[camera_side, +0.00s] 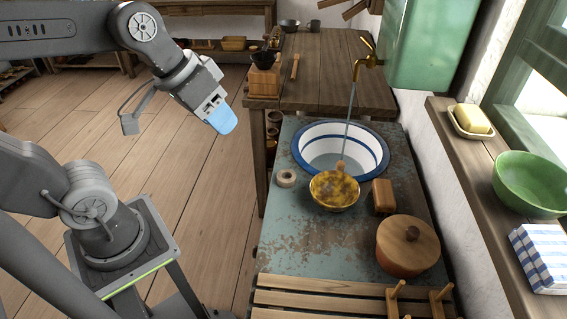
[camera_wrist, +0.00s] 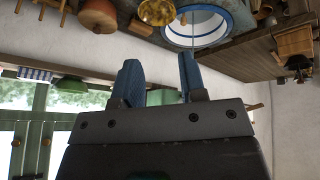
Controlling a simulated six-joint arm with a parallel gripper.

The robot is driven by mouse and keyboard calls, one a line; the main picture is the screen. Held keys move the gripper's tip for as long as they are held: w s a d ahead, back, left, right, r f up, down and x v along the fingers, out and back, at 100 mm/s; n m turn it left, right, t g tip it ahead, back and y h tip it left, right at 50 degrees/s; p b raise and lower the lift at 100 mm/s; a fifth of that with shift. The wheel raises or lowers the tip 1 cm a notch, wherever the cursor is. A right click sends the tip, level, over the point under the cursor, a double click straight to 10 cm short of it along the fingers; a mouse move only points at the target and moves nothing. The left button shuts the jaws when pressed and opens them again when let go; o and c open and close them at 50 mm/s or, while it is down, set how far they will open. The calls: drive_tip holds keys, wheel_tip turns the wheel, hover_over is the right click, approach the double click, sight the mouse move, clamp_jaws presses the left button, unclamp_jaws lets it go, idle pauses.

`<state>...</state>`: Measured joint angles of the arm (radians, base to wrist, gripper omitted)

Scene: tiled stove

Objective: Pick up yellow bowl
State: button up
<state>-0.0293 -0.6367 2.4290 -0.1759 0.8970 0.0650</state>
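The yellow bowl (camera_side: 334,191) stands on the worn blue-green counter, just in front of the round basin. It looks mottled yellow and brown, and the brown end of a utensil or brush shows at its back rim. In the wrist view the bowl (camera_wrist: 158,12) is at the top edge, partly cut off. My gripper (camera_wrist: 158,75) has its two blue fingers spread apart with nothing between them. In the side view my gripper (camera_side: 222,118) hangs in the air to the left of the counter, well away from the bowl and higher than it.
A brown block (camera_side: 383,196) and a lidded pot (camera_side: 407,246) stand to the right. A small ring (camera_side: 286,178) lies left. A slatted rack (camera_side: 320,296) is in front.

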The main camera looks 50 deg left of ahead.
drive_tip(key=s, duration=0.1)
drive_tip(key=a+f+y, duration=0.1)
drive_tip(key=s, duration=0.1)
drive_tip(key=shift+s+a+f, duration=0.25)
drive_tip(key=shift+s+a, duration=0.1)
drive_tip(key=shift+c, duration=0.2)
drive_tip(key=shift+w, duration=0.1)
